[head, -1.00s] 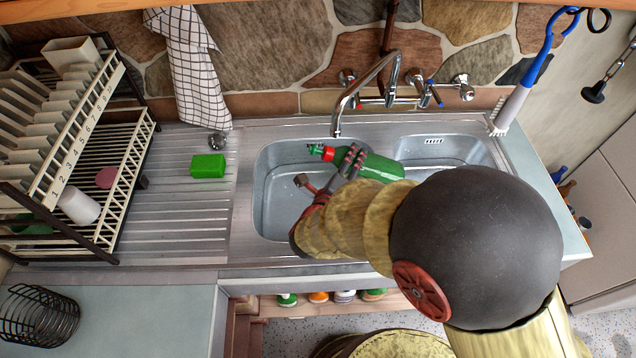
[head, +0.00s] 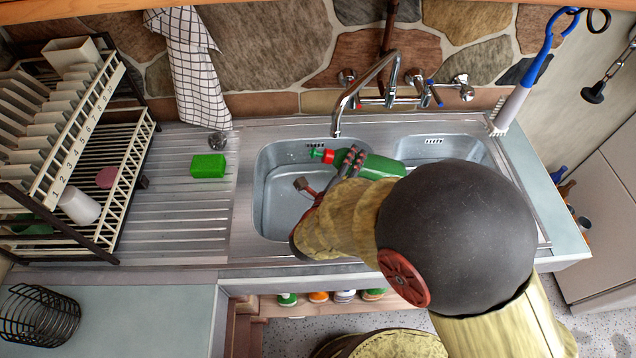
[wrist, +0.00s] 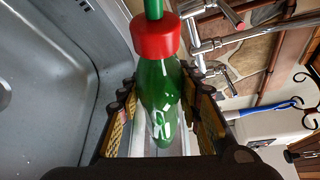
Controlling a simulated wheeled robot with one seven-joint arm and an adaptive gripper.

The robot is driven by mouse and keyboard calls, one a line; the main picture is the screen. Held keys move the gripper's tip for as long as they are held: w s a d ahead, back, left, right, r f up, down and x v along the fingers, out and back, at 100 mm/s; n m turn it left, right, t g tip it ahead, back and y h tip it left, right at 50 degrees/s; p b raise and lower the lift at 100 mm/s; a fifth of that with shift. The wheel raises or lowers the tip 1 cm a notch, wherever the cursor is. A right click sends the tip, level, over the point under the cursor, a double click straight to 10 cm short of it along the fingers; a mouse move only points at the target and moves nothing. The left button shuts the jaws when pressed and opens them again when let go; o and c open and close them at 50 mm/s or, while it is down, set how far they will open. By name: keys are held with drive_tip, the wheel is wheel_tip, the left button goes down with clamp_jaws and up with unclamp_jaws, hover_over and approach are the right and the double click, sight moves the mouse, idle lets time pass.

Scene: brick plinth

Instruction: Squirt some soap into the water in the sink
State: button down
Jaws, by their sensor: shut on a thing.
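A green soap bottle (head: 378,165) with a red collar and green tip lies nearly level above the sink, its nozzle pointing left over the left basin (head: 283,200). My gripper (head: 352,160) is shut on the bottle's body. In the wrist view the green bottle (wrist: 160,105) sits between the two fingers, with its red collar toward the top. The left basin looks grey and wet; its water level is hard to tell. My arm hides the lower right of that basin and part of the right basin (head: 440,150).
The curved tap (head: 365,88) rises behind the bottle. A green sponge (head: 208,166) lies on the ribbed drainboard (head: 180,235). A dish rack (head: 125,190) stands at the left. A blue-handled brush (head: 530,75) leans at the back right corner.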

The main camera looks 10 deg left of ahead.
drive_tip(key=shift+w+d+f+n+t+b, duration=0.15)
drive_tip(key=shift+f+n+b, duration=0.1)
drive_tip(key=shift+f+b, duration=0.3)
drive_tip(key=shift+s+d+f+n+t+b, duration=0.15)
drive_tip(key=shift+f+n+b, duration=0.15)
drive_tip(key=shift+f+b, duration=0.3)
drive_tip(key=shift+w+d+f+n+t+b, duration=0.15)
drive_tip(key=shift+f+n+b, duration=0.1)
drive_tip(key=shift+f+b, duration=0.3)
idle(1.3)
drive_tip(key=shift+f+n+t+h+b, duration=0.25)
drive_tip(key=shift+f+n+h+b, duration=0.35)
drive_tip(key=shift+b, duration=0.55)
idle(1.3)
